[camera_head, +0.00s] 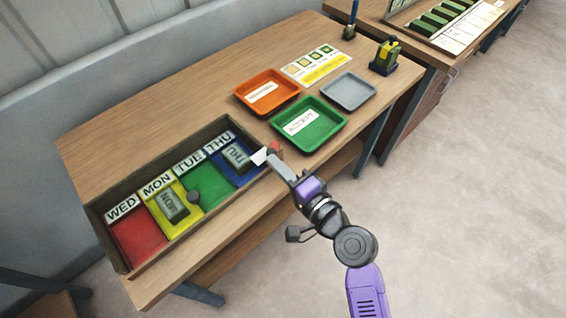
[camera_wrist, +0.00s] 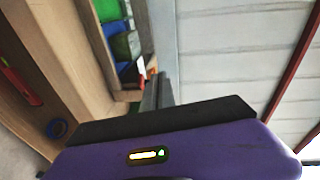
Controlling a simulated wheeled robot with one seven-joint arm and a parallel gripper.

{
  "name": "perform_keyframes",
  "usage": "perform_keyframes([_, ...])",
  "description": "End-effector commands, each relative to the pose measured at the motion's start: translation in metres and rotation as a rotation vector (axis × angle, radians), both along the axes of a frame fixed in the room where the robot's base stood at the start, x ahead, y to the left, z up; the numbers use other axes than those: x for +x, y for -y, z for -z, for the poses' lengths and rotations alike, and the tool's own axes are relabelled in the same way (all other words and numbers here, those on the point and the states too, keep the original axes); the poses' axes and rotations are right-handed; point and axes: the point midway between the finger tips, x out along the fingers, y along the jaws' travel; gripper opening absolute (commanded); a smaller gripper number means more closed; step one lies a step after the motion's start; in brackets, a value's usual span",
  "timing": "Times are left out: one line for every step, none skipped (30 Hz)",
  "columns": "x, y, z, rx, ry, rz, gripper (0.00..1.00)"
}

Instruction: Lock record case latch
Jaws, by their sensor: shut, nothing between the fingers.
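The record case (camera_head: 111,245) is an open wooden box at the front left of the table, with red, yellow, green and blue compartments labelled WED, MON, TUE and THU. It also shows in the wrist view (camera_wrist: 93,45). My gripper (camera_head: 268,156) is shut and empty at the case's right end, by the blue compartment; its fingers also show in the wrist view (camera_wrist: 157,90). A small red piece (camera_head: 276,147) and a white piece (camera_head: 259,156) are close to the fingertips. I cannot tell which part is the latch, its position, or whether the fingers touch it.
Grey-green blocks stand in the MON (camera_head: 172,206) and THU (camera_head: 237,157) compartments. Green (camera_head: 309,142), orange (camera_head: 240,94) and grey (camera_head: 349,106) trays lie behind my gripper. The table's far left is clear.

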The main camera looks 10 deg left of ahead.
Motion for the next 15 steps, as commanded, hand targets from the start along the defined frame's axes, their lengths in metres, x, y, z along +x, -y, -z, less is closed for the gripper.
perform_keyframes([0.0,-0.003,-0.001,0.001,0.002,0.002,0.0])
perform_keyframes([0.0,-0.006,-0.001,0.002,0.002,0.002,0.0])
perform_keyframes([-0.001,-0.009,-0.001,0.001,0.002,0.001,0.0])
perform_keyframes([-0.001,-0.011,-0.001,0.0,0.003,0.001,0.0])
perform_keyframes([-0.001,-0.013,-0.001,0.001,0.002,0.001,0.0])
perform_keyframes([-0.002,-0.017,-0.001,0.001,0.001,0.0,0.0])
perform_keyframes([-0.002,-0.019,-0.001,0.001,0.002,0.001,0.0])
perform_keyframes([-0.002,-0.021,-0.001,0.001,0.002,0.001,0.0])
perform_keyframes([-0.002,-0.024,-0.001,0.0,0.003,0.0,0.0])
perform_keyframes([-0.002,-0.027,-0.001,0.001,0.002,0.0,0.0])
perform_keyframes([-0.002,-0.029,-0.001,0.001,0.001,-0.001,0.0])
perform_keyframes([-0.001,-0.031,-0.001,0.001,0.002,0.0,0.0])
perform_keyframes([-0.001,-0.033,-0.001,0.001,0.002,0.001,0.0])
perform_keyframes([0.0,-0.035,-0.001,0.0,0.003,0.001,0.0])
perform_keyframes([0.0,-0.037,-0.001,0.001,0.002,0.0,0.0])
